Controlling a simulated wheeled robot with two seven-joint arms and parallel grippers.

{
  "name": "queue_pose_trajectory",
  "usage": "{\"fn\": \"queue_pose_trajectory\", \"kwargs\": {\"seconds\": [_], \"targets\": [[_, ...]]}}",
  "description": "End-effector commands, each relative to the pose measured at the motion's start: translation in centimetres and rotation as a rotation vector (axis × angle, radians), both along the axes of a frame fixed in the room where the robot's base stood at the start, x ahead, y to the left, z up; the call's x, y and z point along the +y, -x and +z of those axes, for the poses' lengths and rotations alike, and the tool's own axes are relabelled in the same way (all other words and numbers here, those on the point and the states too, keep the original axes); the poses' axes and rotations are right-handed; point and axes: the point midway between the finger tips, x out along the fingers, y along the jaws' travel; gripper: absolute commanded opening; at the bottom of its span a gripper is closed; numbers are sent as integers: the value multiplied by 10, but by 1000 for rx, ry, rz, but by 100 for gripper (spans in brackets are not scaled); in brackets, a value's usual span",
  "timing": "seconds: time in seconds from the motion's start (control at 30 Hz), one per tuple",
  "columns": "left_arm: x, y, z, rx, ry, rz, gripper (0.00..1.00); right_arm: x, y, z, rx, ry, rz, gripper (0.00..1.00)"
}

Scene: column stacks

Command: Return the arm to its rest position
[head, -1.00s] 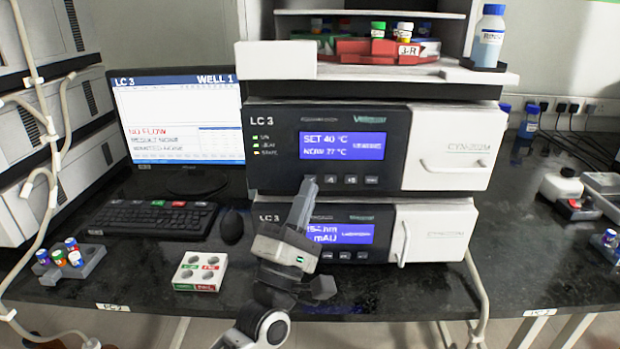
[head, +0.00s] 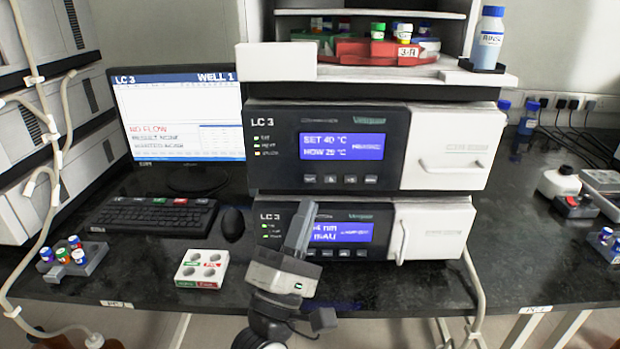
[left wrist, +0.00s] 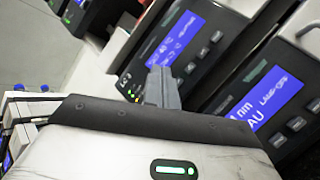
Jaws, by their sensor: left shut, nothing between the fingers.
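My left gripper (head: 301,225) is in front of the lower LC 3 unit (head: 272,240) in the head view, fingers pointing up and shut with nothing between them. It overlaps the left side of that unit's blue display in the picture. The left wrist view shows the shut grey fingers (left wrist: 162,88) with the tilted instrument fronts behind them. The upper LC 3 unit (head: 270,170) has a display reading SET 40 °C. My right gripper is not in view.
A white block with round wells (head: 202,268) and a grey rack of vials (head: 73,262) stand left on the dark bench. A keyboard (head: 152,216), mouse (head: 232,224) and monitor (head: 180,120) are behind them. The bench front right of my arm is clear.

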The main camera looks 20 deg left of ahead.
Motion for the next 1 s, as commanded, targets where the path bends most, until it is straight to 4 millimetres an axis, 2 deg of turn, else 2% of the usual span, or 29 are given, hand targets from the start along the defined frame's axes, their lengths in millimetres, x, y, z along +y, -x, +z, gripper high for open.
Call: {"fn": "queue_pose_trajectory", "kwargs": {"seconds": [0.17,0.27,0.37,0.47,0.5,0.6,0.7,0.83,0.9,1.0], "targets": [[0,0,0,0,0,0,0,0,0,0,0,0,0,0],[-2,1,-7,30,-49,17,0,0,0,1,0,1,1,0],[-11,8,-38,140,-252,80,0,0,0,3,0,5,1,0],[-21,26,-93,306,-632,153,0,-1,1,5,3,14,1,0],[-23,38,-117,368,-806,169,0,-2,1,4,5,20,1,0],[-21,71,-173,484,-1218,161,0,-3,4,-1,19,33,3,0],[-13,106,-214,546,-1549,108,0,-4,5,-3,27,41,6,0],[-3,139,-244,572,-1816,28,0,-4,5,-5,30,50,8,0],[0,148,-252,576,-1884,1,0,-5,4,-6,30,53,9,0],[2,152,-255,575,-1919,-12,0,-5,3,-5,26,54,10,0]]}}
